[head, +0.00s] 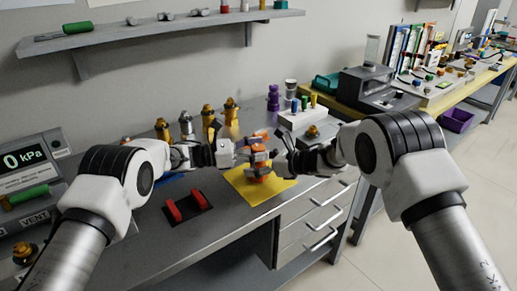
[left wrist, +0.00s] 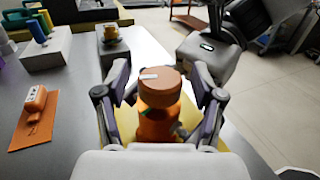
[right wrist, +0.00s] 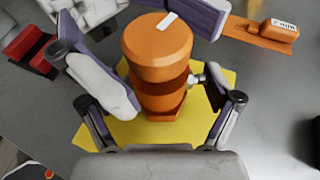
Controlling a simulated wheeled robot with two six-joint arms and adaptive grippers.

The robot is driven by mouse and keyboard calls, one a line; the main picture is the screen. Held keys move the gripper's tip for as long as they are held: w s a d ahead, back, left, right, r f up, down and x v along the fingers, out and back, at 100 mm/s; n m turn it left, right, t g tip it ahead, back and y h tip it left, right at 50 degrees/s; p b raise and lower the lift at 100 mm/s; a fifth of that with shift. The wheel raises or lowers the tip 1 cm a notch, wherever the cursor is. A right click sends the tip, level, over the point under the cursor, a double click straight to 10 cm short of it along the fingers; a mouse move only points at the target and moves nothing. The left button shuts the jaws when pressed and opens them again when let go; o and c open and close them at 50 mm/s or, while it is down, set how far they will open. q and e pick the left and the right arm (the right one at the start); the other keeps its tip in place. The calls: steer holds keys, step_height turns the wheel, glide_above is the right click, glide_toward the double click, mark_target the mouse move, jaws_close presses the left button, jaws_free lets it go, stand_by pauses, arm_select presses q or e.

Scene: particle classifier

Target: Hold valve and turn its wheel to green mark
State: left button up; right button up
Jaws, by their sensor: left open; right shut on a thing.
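The orange valve (head: 259,168) stands upright on a yellow mat. Its round wheel (left wrist: 160,84) is on top and carries a white mark, also seen in the right wrist view (right wrist: 165,21). A small green mark (left wrist: 147,113) shows on the body just below the wheel in the left wrist view. My right gripper (right wrist: 160,108) is shut on the lower valve body. My left gripper (left wrist: 164,98) is open, with its fingers on either side of the wheel; whether they touch it is unclear. In the head view, both grippers partly hide the valve.
The yellow mat (head: 277,192) lies near the bench's front edge. A dark pad with red brackets (head: 186,206) lies to its left. A gauge panel reading 0 kPa (head: 31,160) stands far left. Brass fittings (head: 208,118) and a white block (head: 303,119) are behind.

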arm_select(q)
steer(key=shift+c, duration=0.3)
steer(key=c, duration=1.1)
steer(key=shift+d+n+t, duration=0.1)
steer(key=shift+n+t, duration=0.4)
steer(key=shift+t, duration=0.3)
arm_select(e)
steer(key=shift+a, duration=0.1)
arm_select(q)
steer(key=n+t+y, duration=0.2)
steer(key=t, duration=0.1)
steer(key=shift+n+t, duration=0.3)
steer(key=shift+w+n+t+y, duration=0.1)
steer(key=shift+n+t+y, duration=1.4)
steer(key=shift+t, duration=0.4)
arm_select(e)
steer(key=shift+s, duration=0.1)
arm_select(q)
steer(key=shift+y, duration=0.3)
